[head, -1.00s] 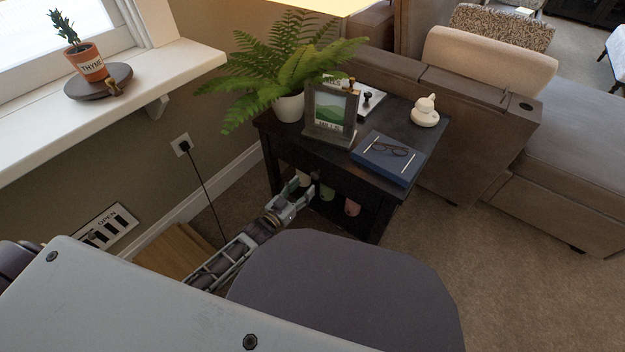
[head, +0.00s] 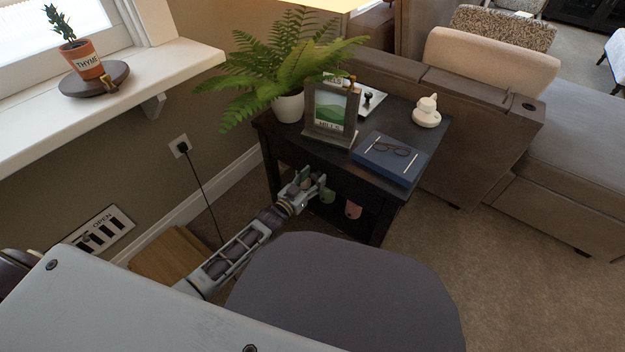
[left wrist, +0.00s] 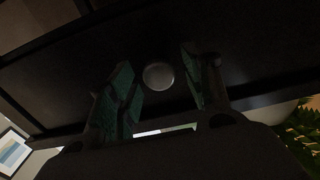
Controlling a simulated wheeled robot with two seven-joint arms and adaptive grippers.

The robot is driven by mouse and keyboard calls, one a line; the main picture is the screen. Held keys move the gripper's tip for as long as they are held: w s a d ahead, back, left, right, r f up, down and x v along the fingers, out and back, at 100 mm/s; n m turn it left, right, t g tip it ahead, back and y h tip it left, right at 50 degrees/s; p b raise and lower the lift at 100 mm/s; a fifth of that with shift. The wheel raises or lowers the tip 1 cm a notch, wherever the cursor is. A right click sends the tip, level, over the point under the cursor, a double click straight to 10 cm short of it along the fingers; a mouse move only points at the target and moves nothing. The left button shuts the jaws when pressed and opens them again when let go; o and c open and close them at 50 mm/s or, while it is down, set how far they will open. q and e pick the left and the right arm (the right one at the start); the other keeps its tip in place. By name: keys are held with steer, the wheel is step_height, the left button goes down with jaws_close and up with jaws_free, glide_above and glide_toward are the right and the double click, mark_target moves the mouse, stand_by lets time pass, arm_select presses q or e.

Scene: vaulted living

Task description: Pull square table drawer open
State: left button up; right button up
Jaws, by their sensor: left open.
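The dark square side table (head: 385,208) stands against the sofa. In the head view my left gripper (head: 314,182) is at the table's front, just below the top. In the left wrist view a round metallic knob (left wrist: 158,76) shows on the dark drawer front (left wrist: 225,70). The open fingers of my left gripper (left wrist: 160,95) stand on either side of the knob, and nothing is gripped. I cannot tell how far the knob lies beyond the fingertips. The drawer looks shut, though the arm hides part of it. My right gripper is not in view.
On the tabletop are a potted fern (head: 289,105), a picture frame (head: 331,113), a blue book with glasses (head: 390,157) and a white ornament (head: 426,112). A pink item (head: 353,210) sits on the lower shelf. The windowsill (head: 175,72) is to the left; carpet is clear at right.

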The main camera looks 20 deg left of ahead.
arm_select(q)
steer(key=c, duration=1)
jaws_close()
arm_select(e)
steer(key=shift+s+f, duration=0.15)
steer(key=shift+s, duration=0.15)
arm_select(q)
steer(key=shift+s, duration=0.15)
steer(key=shift+p+v, duration=1.2)
steer(key=shift+v, duration=0.3)
steer(key=p+v, duration=1)
steer(key=v, duration=1)
steer(key=shift+s, duration=0.25)
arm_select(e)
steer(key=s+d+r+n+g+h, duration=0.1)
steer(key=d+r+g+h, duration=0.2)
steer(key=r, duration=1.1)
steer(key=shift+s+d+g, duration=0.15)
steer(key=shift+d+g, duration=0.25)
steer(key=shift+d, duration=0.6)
